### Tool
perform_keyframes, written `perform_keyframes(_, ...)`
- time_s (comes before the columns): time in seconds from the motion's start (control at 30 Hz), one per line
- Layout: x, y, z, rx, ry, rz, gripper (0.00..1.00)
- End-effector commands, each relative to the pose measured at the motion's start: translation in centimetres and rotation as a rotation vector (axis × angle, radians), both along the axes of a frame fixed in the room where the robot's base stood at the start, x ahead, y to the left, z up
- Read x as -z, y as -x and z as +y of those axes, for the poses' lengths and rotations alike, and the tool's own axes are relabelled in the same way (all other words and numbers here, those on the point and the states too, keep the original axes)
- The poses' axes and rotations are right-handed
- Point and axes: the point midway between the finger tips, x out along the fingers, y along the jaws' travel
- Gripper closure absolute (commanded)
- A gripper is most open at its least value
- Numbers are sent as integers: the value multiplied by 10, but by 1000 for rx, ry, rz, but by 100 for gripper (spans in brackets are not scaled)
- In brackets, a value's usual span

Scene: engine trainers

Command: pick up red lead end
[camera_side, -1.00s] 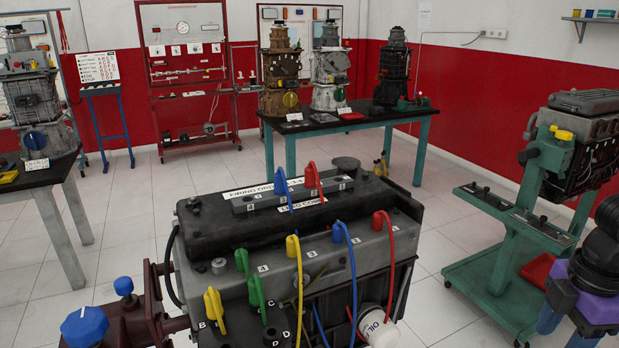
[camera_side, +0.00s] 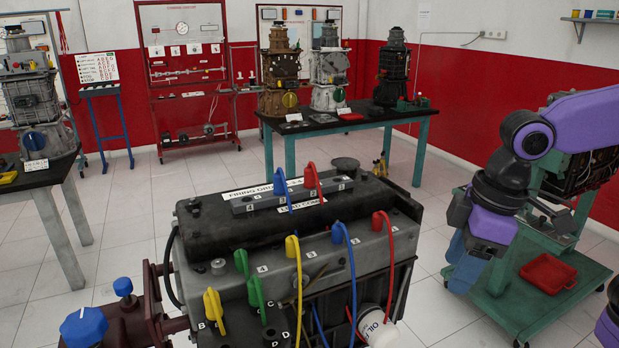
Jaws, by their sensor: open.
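A red lead end (camera_side: 377,221) stands on the front ledge of the engine block, at the right of the row of lead ends. Its red lead (camera_side: 391,262) arches over and hangs down the front. Another red plug (camera_side: 312,178) stands tilted on the numbered rail on top of the engine (camera_side: 215,235). My gripper (camera_side: 462,274) hangs in the air to the right of the engine, pointing down, well apart from both red ends. It is open and empty; its fingertips are small and hard to make out.
Blue (camera_side: 338,232), yellow (camera_side: 292,245) and green (camera_side: 254,292) lead ends stand close by on the same engine. A white oil filter (camera_side: 376,325) sticks out below. A green trolley with a red tray (camera_side: 547,273) stands behind my arm.

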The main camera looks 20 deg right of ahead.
Motion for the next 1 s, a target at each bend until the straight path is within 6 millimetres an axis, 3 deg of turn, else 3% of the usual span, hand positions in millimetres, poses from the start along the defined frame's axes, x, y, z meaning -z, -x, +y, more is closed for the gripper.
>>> perform_keyframes(0.1, -26, -39, 24, 78, -29, -38, 46)
perform_keyframes(0.3, -70, -98, 52, 216, -75, -100, 46)
perform_keyframes(0.6, -132, -174, 74, 434, -142, -198, 46)
perform_keyframes(0.8, -166, -208, 76, 561, -179, -255, 46)
perform_keyframes(1.0, -181, -221, 73, 625, -197, -283, 46)
